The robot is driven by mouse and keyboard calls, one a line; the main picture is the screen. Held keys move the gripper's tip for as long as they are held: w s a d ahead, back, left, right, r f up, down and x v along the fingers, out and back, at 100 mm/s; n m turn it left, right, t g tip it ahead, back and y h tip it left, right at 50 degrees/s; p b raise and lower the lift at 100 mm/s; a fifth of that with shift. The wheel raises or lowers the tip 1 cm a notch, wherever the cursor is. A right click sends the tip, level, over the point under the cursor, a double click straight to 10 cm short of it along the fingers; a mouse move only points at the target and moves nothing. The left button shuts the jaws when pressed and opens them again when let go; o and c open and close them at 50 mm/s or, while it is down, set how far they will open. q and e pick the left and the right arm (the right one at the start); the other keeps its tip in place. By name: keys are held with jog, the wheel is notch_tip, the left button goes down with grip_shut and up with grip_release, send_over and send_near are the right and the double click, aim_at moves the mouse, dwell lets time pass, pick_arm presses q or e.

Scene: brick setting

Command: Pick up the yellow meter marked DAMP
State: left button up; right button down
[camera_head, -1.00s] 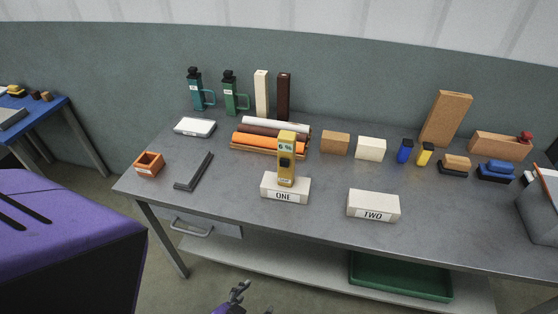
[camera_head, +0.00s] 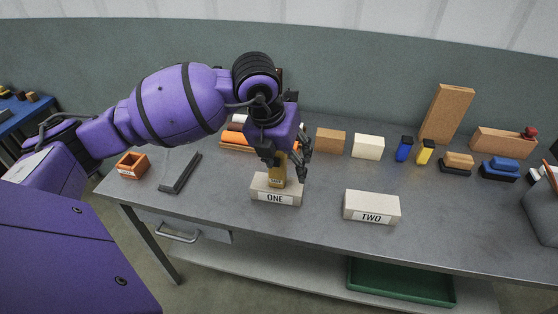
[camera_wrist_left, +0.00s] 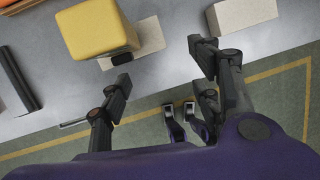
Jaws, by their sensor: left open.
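The yellow meter (camera_head: 277,175) stands upright on the pale block labelled ONE (camera_head: 276,196). In the head view my left gripper hides its upper part, and its marking is not readable. My left gripper (camera_head: 287,160) points down at the meter from above, open, with one dark finger over the meter and the other to its right. In the wrist view the meter (camera_wrist_left: 92,30) shows at upper left, outside the gap between the open fingers (camera_wrist_left: 160,66), close to the left finger. I cannot tell whether they touch.
The block labelled TWO (camera_head: 371,206) sits to the right, with clear grey table (camera_head: 325,215) between the blocks. Behind are a cork block (camera_head: 330,140), a cream block (camera_head: 368,146) and orange rolls (camera_head: 238,138). An orange box (camera_head: 132,165) stands left.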

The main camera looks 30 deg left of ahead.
pick_arm(q)
jog(key=a+r, duration=0.1)
jog(key=w+a+r+y, duration=0.1)
jog(key=a, duration=0.1)
jog(key=w+a+r+n+t+y, duration=0.1)
jog(key=shift+w+a, duration=0.1)
jog(key=shift+a, duration=0.2)
jog(key=x, duration=0.7)
jog(key=shift+w, duration=0.35)
jog(key=shift+d, duration=0.1)
jog(key=c, duration=1.4)
